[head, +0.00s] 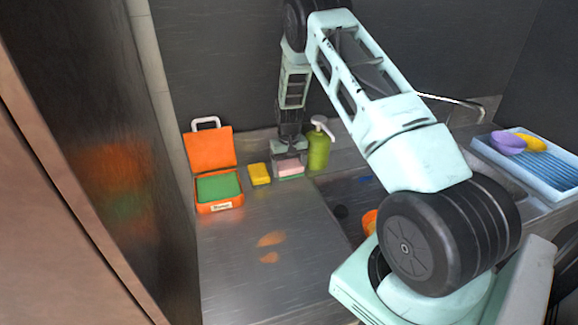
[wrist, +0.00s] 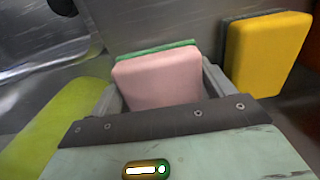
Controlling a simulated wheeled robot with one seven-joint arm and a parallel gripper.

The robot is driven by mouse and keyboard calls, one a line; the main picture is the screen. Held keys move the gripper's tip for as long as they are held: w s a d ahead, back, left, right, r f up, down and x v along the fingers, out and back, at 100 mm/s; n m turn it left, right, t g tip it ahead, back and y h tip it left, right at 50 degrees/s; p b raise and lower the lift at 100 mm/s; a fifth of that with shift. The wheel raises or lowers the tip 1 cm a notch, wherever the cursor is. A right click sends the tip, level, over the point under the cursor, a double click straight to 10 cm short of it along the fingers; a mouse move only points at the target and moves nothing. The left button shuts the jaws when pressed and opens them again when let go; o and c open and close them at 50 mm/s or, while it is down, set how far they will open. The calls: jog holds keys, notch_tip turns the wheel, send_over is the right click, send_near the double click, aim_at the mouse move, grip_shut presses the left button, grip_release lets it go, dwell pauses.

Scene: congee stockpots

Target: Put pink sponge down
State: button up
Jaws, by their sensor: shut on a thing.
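The pink sponge (head: 290,167) has a green backing layer and sits between the fingers of my gripper (head: 289,170). The wrist view shows the pink sponge (wrist: 160,80) with a finger of my gripper (wrist: 160,92) on each side of it. In the head view it is low, at the counter by the back wall, between the yellow sponge and the green bottle. I cannot tell whether its underside touches the counter.
A green pump bottle (head: 318,148) stands close on the right. An open orange box (head: 214,207) is further left. The counter (head: 270,285) in front is clear. A blue drying rack (head: 540,165) holds bowls.

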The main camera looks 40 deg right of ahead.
aim_at(289, 164)
jog(key=shift+f, duration=0.15)
jog(key=o, duration=1.1)
jog(key=shift+c, duration=0.2)
notch_tip(289, 164, up, 12)
jog(key=b, duration=0.4)
jog(key=s+a+r+n+y, duration=0.1)
jog(key=a+r+n, duration=0.15)
jog(key=a, duration=0.65)
jog(key=s+a+r+n, duration=0.1)
jog(key=a+r, duration=0.2)
jog(key=a, duration=0.7)
jog(key=s+a+r+n, duration=0.3)
jog(key=s+a, duration=0.6)
jog(key=a, duration=0.5)
jog(key=s+a+n, duration=0.3)
jog(key=s+a, duration=0.1)
jog(key=s, duration=0.7)
jog(key=s+a+n, duration=0.3)
jog(key=s+a, duration=0.1)
jog(key=s, duration=0.7)
